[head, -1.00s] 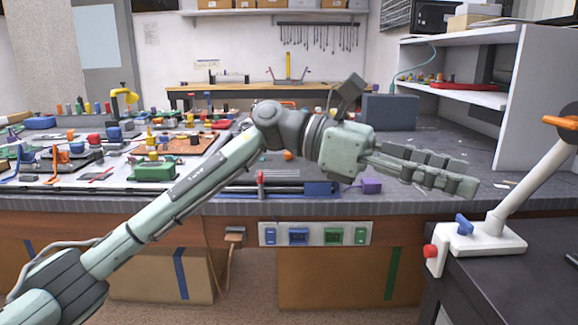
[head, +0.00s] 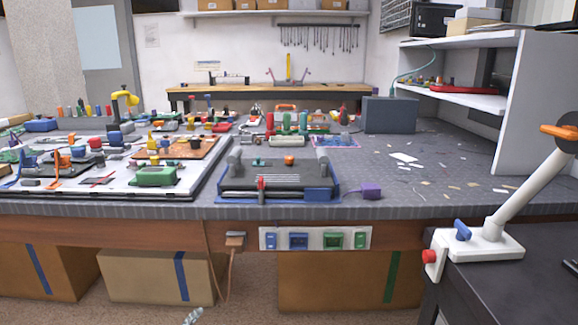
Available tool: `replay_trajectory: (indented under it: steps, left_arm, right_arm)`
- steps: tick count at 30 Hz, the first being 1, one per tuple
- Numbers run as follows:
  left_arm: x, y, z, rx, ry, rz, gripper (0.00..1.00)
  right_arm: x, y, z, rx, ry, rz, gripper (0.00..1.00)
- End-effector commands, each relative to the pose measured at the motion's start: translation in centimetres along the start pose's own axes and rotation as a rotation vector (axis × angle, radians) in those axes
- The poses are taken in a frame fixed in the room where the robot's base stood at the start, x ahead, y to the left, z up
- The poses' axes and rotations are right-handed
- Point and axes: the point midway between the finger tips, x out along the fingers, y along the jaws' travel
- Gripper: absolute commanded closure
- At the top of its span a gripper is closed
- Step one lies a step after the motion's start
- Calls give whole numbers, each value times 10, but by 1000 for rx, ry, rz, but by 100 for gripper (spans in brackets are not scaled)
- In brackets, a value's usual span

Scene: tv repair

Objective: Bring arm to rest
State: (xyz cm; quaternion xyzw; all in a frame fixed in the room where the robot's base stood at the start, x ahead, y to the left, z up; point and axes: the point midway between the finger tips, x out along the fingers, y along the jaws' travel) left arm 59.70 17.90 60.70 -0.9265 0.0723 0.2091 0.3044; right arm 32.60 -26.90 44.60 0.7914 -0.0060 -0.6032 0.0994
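Neither gripper shows in the head view now. A small pale tip (head: 193,316) shows at the bottom edge, left of the middle; it may be part of my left arm, but too little shows to tell. The workbench (head: 430,205) in front is clear of my arms. A dark grey device with a blue base (head: 280,178) lies near its front edge, with a red-tipped piece (head: 261,187) at its front and a purple block (head: 371,191) to its right.
An opened TV panel with boards and clips (head: 205,183) fills the bench's left. A grey box (head: 389,115) stands at the back, with scraps scattered nearby. A white clamp base with a slanted post (head: 485,238) stands on a dark table at right. Cardboard boxes (head: 150,277) sit below.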

Motion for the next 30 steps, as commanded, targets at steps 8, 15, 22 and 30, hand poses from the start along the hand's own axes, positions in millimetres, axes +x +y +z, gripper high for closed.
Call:
replay_trajectory:
  steps: [8,15,22,30]
  left_arm:
    - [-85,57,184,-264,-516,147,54]
    - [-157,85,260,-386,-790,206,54]
    - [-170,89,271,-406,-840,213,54]
    - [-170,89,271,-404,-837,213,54]
  right_arm:
    - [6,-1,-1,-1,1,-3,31]
    - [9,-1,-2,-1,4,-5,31]
    - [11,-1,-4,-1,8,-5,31]
    - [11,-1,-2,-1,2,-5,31]
